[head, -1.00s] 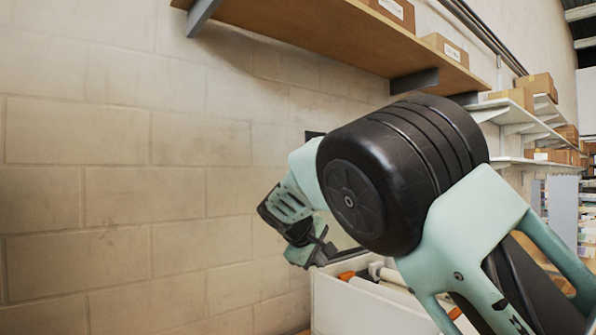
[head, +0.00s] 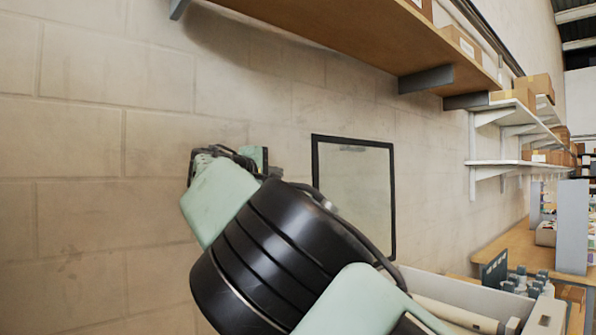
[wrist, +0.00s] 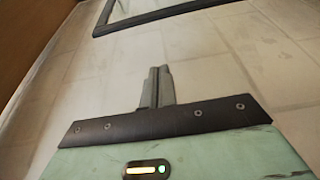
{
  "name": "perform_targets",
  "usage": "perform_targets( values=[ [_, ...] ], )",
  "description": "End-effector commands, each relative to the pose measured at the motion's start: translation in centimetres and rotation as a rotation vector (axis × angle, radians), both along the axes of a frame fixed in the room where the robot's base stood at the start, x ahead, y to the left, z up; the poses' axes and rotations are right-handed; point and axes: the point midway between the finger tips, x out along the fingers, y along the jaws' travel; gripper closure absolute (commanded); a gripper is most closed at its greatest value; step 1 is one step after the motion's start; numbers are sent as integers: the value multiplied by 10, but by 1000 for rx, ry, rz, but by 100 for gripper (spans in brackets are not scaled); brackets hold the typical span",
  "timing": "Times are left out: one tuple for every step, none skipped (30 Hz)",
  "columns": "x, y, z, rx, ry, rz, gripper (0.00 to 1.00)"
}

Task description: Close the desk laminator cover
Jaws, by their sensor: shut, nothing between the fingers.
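The laminator (head: 455,292) is a pale open-topped box at the lower right of the head view, with a light roller (head: 455,313) inside. Its cover (head: 353,190), a clear panel in a black frame, stands raised against the wall side. My arm hides the cover's lower left and part of the box. The cover's dark frame (wrist: 150,16) also crosses the top of the wrist view. My gripper (head: 228,155) is left of the cover in the head view, apart from it in the picture. In the wrist view its fingers (wrist: 158,75) are together and empty.
A wooden shelf (head: 365,45) with boxes runs along the wall above. A block wall (head: 80,200) fills the left. A wooden desk (head: 505,243) with small items and a grey divider (head: 573,225) lies beyond the laminator at right.

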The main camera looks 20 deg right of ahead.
Motion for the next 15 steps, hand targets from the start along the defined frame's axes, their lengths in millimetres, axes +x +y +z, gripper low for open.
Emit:
perform_targets(
  values=[
    [0, 2, 3, -7, -4, 1, 100],
    [0, 2, 4, -10, -5, 1, 100],
    [0, 2, 4, -11, -7, 0, 100],
    [0, 2, 5, -13, -7, 1, 100],
    [1, 1, 6, -14, -7, 1, 100],
    [3, -2, 6, -14, -7, 1, 100],
    [5, -4, 7, -14, -7, 0, 100],
    [7, -8, 7, -14, -7, -2, 100],
    [11, -12, 7, -14, -7, -2, 100],
    [14, -16, 8, -14, -6, -2, 100],
    [17, -20, 8, -13, -6, -2, 100],
    [22, -27, 8, -14, -5, -3, 100],
    [26, -31, 9, -14, -5, -2, 100],
    [30, -36, 9, -13, -5, -3, 100],
    [35, -42, 9, -14, -5, -3, 100]
  ],
)
